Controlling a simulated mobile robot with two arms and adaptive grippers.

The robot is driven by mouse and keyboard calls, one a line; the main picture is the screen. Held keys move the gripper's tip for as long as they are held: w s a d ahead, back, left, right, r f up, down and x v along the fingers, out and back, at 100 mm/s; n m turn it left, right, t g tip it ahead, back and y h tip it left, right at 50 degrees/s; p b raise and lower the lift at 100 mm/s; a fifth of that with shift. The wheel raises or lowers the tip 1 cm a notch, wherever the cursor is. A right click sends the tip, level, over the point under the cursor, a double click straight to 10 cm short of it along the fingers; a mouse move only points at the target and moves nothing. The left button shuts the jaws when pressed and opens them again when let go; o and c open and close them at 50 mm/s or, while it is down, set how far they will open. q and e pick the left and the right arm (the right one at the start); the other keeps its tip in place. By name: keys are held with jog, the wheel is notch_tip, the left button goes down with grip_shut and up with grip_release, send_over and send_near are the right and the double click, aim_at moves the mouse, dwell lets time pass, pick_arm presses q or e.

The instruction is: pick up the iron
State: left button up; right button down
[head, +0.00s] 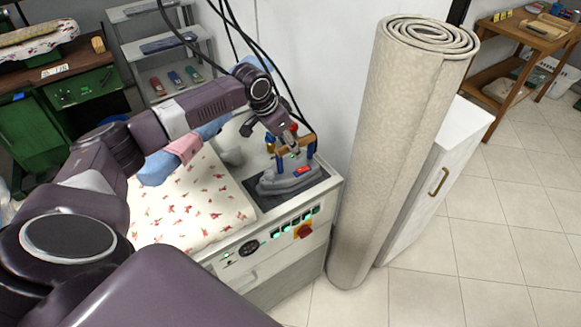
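The iron (288,181) is grey with a brown handle and a small red label. It rests on a dark pad (262,203) at the right end of the white ironing station. My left arm reaches in from the left over the station. My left gripper (291,150) points down at the iron's handle and overlaps it in the picture. The fingers are small and mixed with the handle, so I cannot tell whether they are open around it or shut on it. My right gripper is not in view.
A patterned ironing surface (190,205) lies left of the iron. The station's front has a control panel (272,236) with a red-yellow knob. A tall rolled carpet (400,150) stands close on the right, by a white cabinet (440,180). Black cables hang above the iron.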

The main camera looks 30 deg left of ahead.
pick_arm(q)
jog(key=shift+f, duration=0.3)
jog(key=shift+r, duration=0.1)
jog(key=shift+c, duration=0.5)
grip_shut()
